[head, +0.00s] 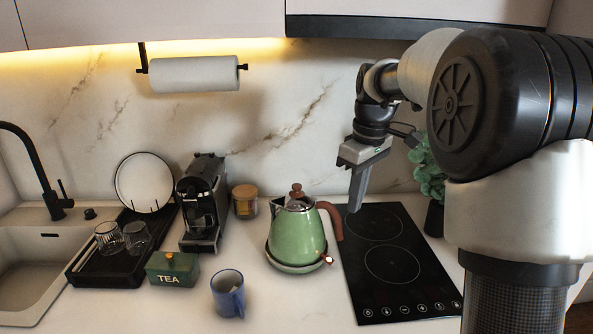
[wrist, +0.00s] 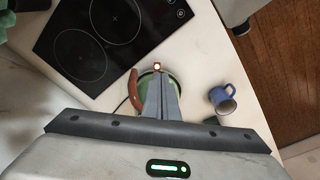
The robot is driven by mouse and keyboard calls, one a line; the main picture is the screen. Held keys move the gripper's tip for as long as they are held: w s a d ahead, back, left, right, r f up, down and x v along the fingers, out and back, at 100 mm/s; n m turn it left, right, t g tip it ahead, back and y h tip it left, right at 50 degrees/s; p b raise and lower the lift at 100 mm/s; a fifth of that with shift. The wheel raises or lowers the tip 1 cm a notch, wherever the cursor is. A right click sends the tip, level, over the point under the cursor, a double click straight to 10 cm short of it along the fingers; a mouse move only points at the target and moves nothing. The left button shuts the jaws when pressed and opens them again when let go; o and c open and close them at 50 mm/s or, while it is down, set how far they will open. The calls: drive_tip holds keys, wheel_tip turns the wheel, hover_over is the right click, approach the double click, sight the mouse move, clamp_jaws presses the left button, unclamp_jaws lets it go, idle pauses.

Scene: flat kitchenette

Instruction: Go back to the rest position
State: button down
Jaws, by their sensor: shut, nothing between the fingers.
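My gripper (head: 355,205) is raised above the far left part of the black cooktop (head: 410,296), to the right of the green kettle (head: 292,236). Its fingers are together and hold nothing. In the wrist view the closed fingers (wrist: 161,84) point down and cover part of the kettle (wrist: 172,76), whose brown handle (wrist: 133,88) shows to their left. The gripper is apart from the kettle in the head view.
A blue mug (head: 228,294), a green tea box (head: 172,269), a coffee machine (head: 203,205) and a wooden-lidded jar (head: 245,201) stand left of the kettle. A drying rack (head: 92,272) holds glasses and a plate.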

drive_tip(key=s+a+r+m+t+p, duration=0.1)
drive_tip(key=s+r+m, duration=0.1)
drive_tip(key=s+r, duration=0.4)
drive_tip(key=s+a+m+t+p, duration=0.1)
drive_tip(key=s+m+t+p, duration=0.2)
drive_tip(key=s, duration=1.8)
drive_tip(key=m+p, duration=0.1)
drive_tip(key=m, duration=0.2)
drive_tip(key=shift+a+r+m+t+h, duration=0.25)
drive_tip(key=shift+m+t+h, duration=0.05)
